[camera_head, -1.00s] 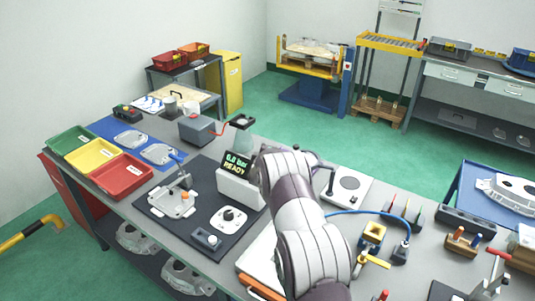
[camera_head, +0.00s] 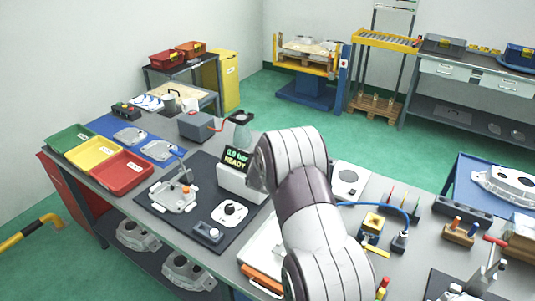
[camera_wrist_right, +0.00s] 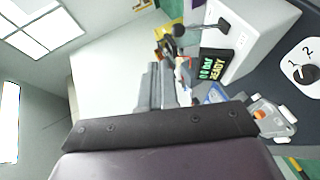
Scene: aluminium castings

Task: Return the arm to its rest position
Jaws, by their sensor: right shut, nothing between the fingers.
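My right arm (camera_head: 310,200) rises from the bottom of the head view and bends over the bench, its upper end beside the white display box (camera_head: 240,186). The arm hides its own gripper in the head view. In the right wrist view my right gripper (camera_wrist_right: 167,85) shows as grey fingers close together, with nothing between them. The READY display (camera_wrist_right: 213,78) and the white box's wall are just right of the fingers there. My left gripper is not in view.
A casting (camera_head: 174,196) sits in a fixture on the dark mat, near a round knob unit (camera_head: 230,213). Green, yellow and red trays (camera_head: 122,176) stand at the left. A blue hose (camera_head: 385,205) and small tools lie right of the arm.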

